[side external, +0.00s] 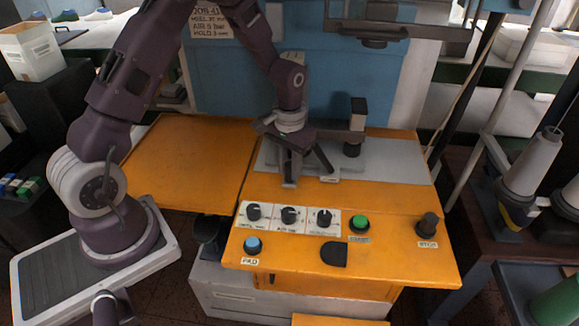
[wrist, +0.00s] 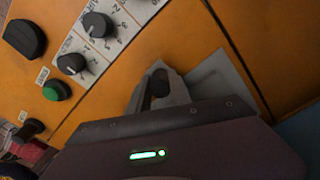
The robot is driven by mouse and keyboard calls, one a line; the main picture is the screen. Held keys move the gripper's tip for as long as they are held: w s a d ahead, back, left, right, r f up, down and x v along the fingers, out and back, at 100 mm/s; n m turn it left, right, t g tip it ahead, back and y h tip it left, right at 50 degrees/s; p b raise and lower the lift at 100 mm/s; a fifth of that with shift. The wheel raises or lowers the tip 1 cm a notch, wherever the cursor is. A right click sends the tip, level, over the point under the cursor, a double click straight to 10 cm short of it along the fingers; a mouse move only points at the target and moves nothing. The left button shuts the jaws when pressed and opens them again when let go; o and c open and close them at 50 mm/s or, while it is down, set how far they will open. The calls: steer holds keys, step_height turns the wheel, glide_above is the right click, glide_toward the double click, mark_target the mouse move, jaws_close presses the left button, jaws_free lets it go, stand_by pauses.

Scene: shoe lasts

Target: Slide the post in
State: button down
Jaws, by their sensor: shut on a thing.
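My gripper (side external: 291,172) points down over the grey plate on the orange bench. In the wrist view my gripper (wrist: 162,95) is shut on a dark, round-ended piece (wrist: 158,84), which I take to be the post. Most of it is hidden by the gripper body. In the side view the held piece is too small and dark to make out clearly. The grey plate (side external: 395,168) also shows in the wrist view (wrist: 218,75). I cannot tell whether the held piece touches it or sits in any opening.
A dark upright fixture (side external: 358,113) with a pale block stands right of my gripper. In front are several dark knobs on a white panel (side external: 290,217), a green button (side external: 359,222), a blue knob (side external: 253,244) and a dark knob (side external: 428,225). The left orange bench top (side external: 190,165) is clear.

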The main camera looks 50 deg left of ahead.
steer(key=w+d, duration=0.6)
steer(key=shift+w+d, duration=0.3)
steer(key=c, duration=1.2)
jaws_free()
